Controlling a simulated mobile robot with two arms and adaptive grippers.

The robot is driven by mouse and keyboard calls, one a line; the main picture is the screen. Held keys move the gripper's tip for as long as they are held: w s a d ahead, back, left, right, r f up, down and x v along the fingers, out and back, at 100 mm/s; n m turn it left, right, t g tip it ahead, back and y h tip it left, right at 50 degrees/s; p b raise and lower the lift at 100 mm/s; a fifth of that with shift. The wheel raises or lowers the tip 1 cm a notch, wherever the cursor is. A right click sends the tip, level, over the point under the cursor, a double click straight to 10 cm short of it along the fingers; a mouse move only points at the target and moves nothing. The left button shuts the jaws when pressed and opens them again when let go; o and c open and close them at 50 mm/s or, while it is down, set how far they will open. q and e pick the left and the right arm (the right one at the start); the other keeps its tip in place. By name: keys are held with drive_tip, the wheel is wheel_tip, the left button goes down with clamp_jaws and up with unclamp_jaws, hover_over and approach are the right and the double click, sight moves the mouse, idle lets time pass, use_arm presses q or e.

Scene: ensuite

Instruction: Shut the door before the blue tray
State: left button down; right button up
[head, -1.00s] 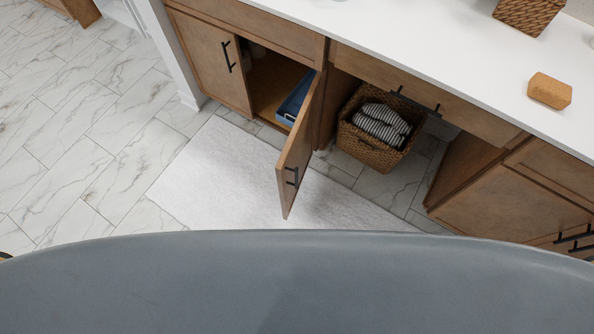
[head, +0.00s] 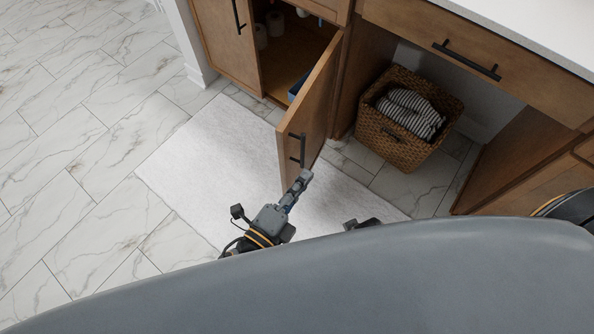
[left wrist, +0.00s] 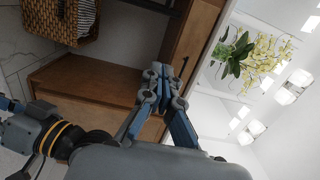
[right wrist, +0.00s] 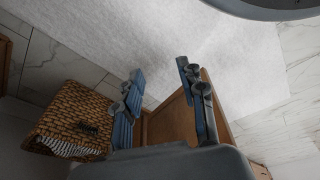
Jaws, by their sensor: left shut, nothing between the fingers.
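The brown cabinet door (head: 312,105) stands open in the head view, swung out over the white rug, with a black handle on its face. A corner of the blue tray (head: 297,87) shows behind it, inside the cabinet; the rest is hidden. My right gripper (right wrist: 162,85) is open in the right wrist view. The door (right wrist: 173,123) shows beyond and between its fingers.
A wicker basket (head: 375,135) with striped towels stands under the counter, right of the door. A white rug (head: 195,165) covers the floor before the cabinet. A large grey curved surface (head: 400,275) fills the foreground. Marble floor (head: 85,180) is clear at the left.

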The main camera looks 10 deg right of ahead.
use_arm(q)
drive_tip(key=x, duration=0.9)
drive_tip(key=shift+w+a, duration=0.3)
drive_tip(key=shift+a, duration=0.35)
drive_tip(key=shift+w+a, duration=0.3)
drive_tip(key=shift+a, duration=0.3)
drive_tip(key=shift+w+a, duration=0.3)
drive_tip(key=shift+a, duration=0.35)
